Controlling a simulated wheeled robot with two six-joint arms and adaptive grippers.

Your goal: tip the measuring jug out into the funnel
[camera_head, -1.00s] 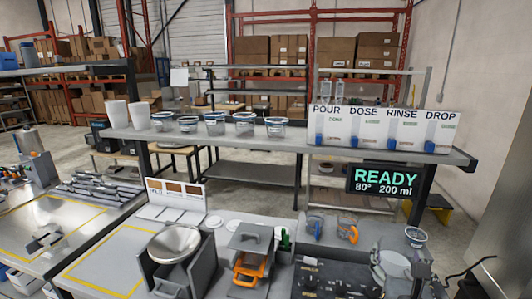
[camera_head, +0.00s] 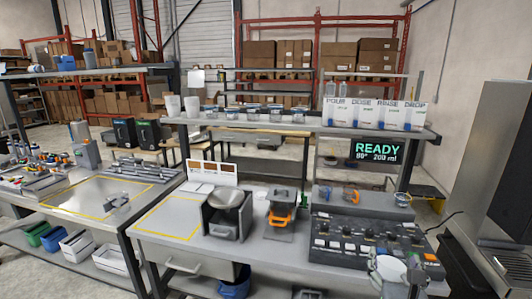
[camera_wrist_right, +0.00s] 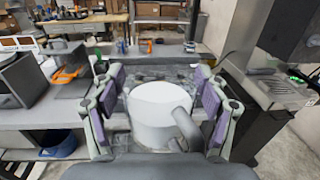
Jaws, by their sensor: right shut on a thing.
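A white measuring jug with a grey handle (camera_wrist_right: 155,112) stands between the purple finger pads of my right gripper (camera_wrist_right: 162,100), which is shut on it. In the head view the jug (camera_head: 388,268) and my right gripper (camera_head: 402,272) are at the lower right, in front of the black control panel. The jug looks roughly upright; its contents cannot be made out. The funnel appears to be the wide grey metal cone (camera_head: 229,197) on a dark stand on the bench, well left of the jug. My left gripper is not in view.
An orange-handled device (camera_head: 280,217) stands between the funnel and the black control panel (camera_head: 365,240). A raised shelf (camera_head: 290,126) runs behind, with cups and labelled dispensers (camera_head: 375,112). A yellow-outlined area (camera_head: 170,220) left of the funnel is clear. A steel machine (camera_head: 500,170) stands at the right.

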